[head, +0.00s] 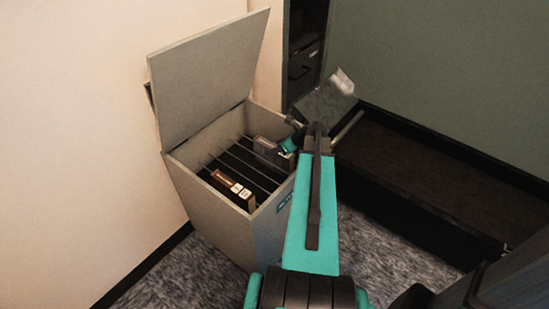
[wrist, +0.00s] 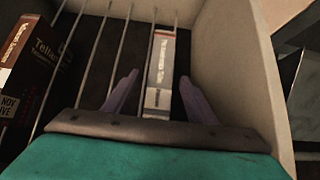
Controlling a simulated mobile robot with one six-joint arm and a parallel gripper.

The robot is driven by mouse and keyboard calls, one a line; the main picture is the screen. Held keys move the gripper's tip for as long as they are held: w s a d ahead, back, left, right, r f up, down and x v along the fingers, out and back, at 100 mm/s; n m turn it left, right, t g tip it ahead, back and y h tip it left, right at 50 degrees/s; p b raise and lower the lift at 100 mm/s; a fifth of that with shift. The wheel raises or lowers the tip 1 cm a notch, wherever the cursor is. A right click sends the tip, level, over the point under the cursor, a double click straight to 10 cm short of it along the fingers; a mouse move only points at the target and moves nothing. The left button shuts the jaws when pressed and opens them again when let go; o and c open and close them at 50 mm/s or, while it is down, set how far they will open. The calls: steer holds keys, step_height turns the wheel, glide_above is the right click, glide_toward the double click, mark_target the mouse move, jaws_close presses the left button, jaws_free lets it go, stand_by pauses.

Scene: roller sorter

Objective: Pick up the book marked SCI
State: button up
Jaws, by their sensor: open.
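A slim book with a grey-white spine and a red band (wrist: 160,70) stands in a slot of the bin, between my open fingers in the wrist view. No SCI mark is readable on it; its lower part is hidden behind my gripper. In the head view a grey book (head: 266,147) stands at the bin's right side, beside my gripper (head: 287,146). My gripper (wrist: 157,98) is open, with one finger on each side of the slim book and gaps showing.
The grey bin (head: 190,195) has its lid (head: 208,70) raised and thin metal rods (head: 240,158) dividing its slots. Dark books with pale labels (head: 235,188) stand at its front left. The bin's wall (wrist: 235,70) is close to my right finger. A dark ledge (head: 430,175) lies to the right.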

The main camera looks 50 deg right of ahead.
jaws_close()
stand_by(0.3)
steer(key=shift+r, duration=0.1)
step_height(320, 180, up, 18)
steer(key=p, duration=0.2)
stand_by(0.9)
stand_by(0.5)
